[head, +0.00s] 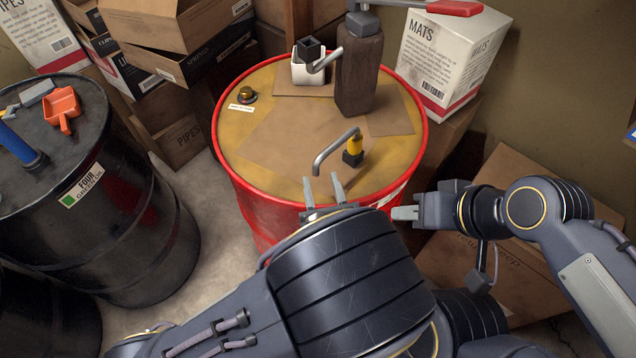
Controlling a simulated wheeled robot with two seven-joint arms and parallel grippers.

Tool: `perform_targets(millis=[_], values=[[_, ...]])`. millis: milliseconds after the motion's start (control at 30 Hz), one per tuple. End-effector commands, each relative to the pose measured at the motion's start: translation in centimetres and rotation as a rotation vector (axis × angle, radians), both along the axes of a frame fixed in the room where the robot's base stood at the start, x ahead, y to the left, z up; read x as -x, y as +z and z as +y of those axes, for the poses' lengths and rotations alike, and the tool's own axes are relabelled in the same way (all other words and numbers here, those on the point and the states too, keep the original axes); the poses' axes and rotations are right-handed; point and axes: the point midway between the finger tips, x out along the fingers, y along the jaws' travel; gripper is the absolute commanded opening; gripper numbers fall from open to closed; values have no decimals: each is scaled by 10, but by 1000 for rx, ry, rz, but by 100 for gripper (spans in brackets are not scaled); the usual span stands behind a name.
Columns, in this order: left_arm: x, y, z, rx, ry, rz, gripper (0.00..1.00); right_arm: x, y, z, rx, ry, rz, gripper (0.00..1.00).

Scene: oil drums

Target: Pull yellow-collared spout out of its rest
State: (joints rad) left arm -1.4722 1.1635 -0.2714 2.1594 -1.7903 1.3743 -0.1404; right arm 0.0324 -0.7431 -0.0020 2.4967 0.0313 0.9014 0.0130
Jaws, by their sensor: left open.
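The yellow-collared spout is a bent grey pipe (333,145) with a yellow collar (355,144) at its lower right end. It stands at a small black block (352,159) on the red-rimmed drum's top (270,130); how deep it sits cannot be told. Its free end hangs down to the left. My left gripper (322,181) is open and empty at the near edge of the drum, just short of the pipe's free end and apart from the collar. My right gripper (405,213) is right of the drum's near rim, pointing left; its finger gap is not clear.
A brown pump body (360,75) with a red-ended handle (455,8) stands at the drum's back, beside a white box (308,72). A brass cap (247,96) is at the left. A black drum (110,200) stands left; cartons (455,60) crowd behind. The drum top's front left is clear.

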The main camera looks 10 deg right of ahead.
Motion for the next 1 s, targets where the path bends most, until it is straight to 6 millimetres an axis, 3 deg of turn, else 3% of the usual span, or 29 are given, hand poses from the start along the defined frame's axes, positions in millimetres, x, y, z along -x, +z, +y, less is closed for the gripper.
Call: perform_targets(millis=[400,800,1000], values=[[-59,1,4,3,7,2,41,0,16,0,0,0,0,36],[-67,0,4,3,6,4,41,0,17,0,0,0,0,36],[-67,0,4,4,6,4,14,0,17,0,0,0,0,36]])
